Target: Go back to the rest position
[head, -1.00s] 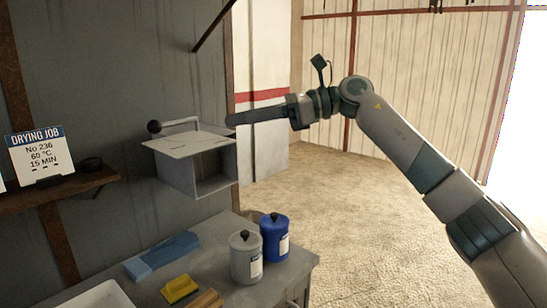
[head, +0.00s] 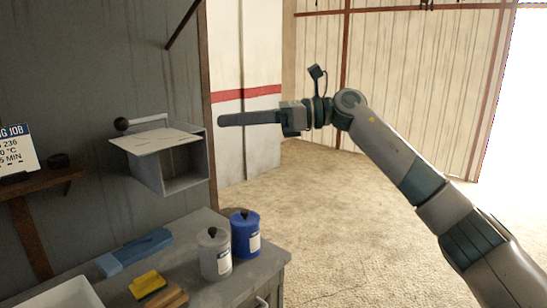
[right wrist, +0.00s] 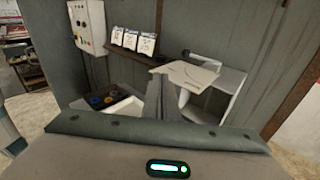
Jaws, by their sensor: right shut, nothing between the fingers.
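My right gripper (head: 224,119) reaches in from the right in the head view, its long dark fingers together and pointing left, with nothing between them. In the picture its tips lie just right of the grey wall box (head: 185,172). It also shows in the right wrist view (right wrist: 160,80), where the fingers point toward the wall with the box (right wrist: 232,92). My left gripper is in neither view.
A bench below holds a grey canister (head: 215,255), a blue canister (head: 245,236), a blue cloth-like item (head: 140,250) and a yellow block (head: 147,285). A shelf (head: 40,190) with a sign is at left. The floor (head: 330,210) to the right is open.

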